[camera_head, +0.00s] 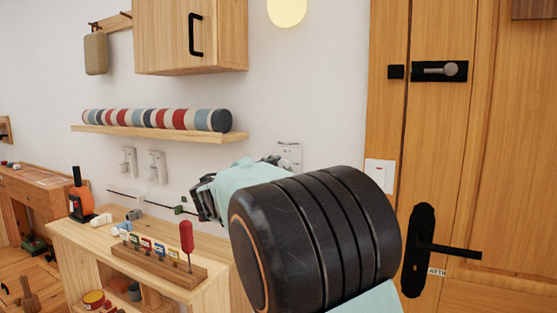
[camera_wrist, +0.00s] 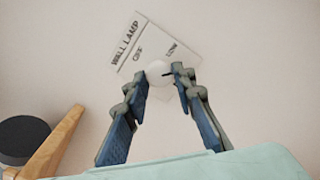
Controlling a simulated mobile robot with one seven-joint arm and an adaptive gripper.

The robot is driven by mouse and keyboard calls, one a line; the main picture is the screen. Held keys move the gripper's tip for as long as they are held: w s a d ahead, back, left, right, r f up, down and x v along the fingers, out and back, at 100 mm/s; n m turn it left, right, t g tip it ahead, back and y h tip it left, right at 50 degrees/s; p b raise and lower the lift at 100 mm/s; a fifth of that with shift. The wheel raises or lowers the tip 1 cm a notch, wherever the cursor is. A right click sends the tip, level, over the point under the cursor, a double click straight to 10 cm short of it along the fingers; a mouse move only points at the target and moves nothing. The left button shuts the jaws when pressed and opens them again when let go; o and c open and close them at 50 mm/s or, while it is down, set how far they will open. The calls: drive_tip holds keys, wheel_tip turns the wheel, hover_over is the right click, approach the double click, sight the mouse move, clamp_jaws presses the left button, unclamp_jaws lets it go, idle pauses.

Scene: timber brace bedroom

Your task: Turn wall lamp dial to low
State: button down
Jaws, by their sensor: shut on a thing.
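The wall lamp dial (camera_wrist: 157,69) is a pale round knob on the wall in the wrist view. Its white label plate (camera_wrist: 150,42) reads WALL LAMP, with OFF and what looks like LOW below. The plate also shows in the head view (camera_head: 289,151), on the wall beyond my arm. My gripper (camera_wrist: 161,81) has its two fingers on either side of the dial and is shut on it. A small dark mark shows by the dial's right side, near the LOW word. In the head view my arm hides the dial and most of my gripper.
A round wall lamp (camera_head: 287,9) glows above. A shelf with a striped roll (camera_head: 158,120) and a wooden cabinet (camera_head: 190,36) are to the left. Below is a wooden unit (camera_head: 222,284) with a tool rack. A door handle (camera_head: 440,249) is at right.

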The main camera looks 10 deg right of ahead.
drive_tip(key=n+p, duration=0.5)
drive_tip(key=shift+r, duration=0.15)
drive_tip(key=shift+n+p, duration=1.2)
drive_tip(key=shift+n, duration=0.2)
drive_tip(key=shift+d+f, duration=0.1)
drive_tip(key=shift+f, duration=0.1)
drive_tip(key=c, duration=1.7)
unclamp_jaws()
drive_tip(key=shift+o, duration=0.2)
drive_tip(key=v, duration=1.2)
drive_tip(key=shift+s, duration=0.1)
